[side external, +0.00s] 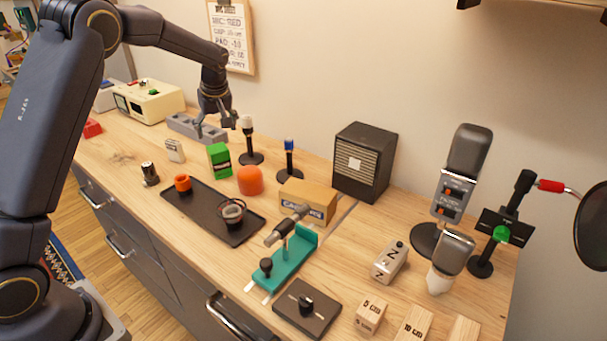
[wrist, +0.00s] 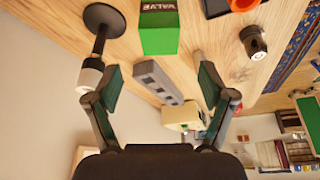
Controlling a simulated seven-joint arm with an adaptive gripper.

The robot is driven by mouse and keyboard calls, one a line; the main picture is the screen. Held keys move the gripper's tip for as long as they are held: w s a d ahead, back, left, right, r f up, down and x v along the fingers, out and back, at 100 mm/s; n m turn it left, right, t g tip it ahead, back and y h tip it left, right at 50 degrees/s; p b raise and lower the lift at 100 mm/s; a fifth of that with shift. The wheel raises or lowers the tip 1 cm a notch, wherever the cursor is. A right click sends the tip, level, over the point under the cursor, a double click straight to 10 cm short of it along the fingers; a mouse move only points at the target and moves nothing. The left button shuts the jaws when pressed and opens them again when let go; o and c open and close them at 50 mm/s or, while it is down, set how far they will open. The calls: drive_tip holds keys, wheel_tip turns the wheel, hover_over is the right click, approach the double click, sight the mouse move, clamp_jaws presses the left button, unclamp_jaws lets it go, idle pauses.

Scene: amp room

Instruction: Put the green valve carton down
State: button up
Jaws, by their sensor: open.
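The green valve carton (side external: 219,160) stands upright on the wooden bench, left of an orange rounded object. In the wrist view the carton (wrist: 159,32), with a "VALVE" label, is at the top, beyond my fingertips. My gripper (side external: 214,125) is open and empty, above and behind the carton near the wall. The wrist view also shows my gripper (wrist: 161,86) with its fingers spread wide and nothing held between them. The carton and fingers are apart.
A grey slotted block (side external: 197,129) lies beneath my gripper. A white-topped stand (side external: 248,143) is close on the right, near one finger in the wrist view. The orange rounded object (side external: 250,181) and black tray (side external: 205,205) are in front.

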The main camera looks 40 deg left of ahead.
drive_tip(key=s+d+r+m+t+h, duration=0.25)
drive_tip(key=s+d+r+m, duration=0.35)
drive_tip(key=s+d+r, duration=0.6)
drive_tip(key=s+d+f+m, duration=0.1)
drive_tip(key=s+d+m, duration=0.2)
drive_tip(key=s, duration=0.5)
drive_tip(key=s+d+f+m+t+h, duration=0.1)
drive_tip(key=s+d+m, duration=0.3)
drive_tip(key=s, duration=0.5)
drive_tip(key=shift+s+d+f, duration=0.2)
drive_tip(key=shift+s, duration=0.1)
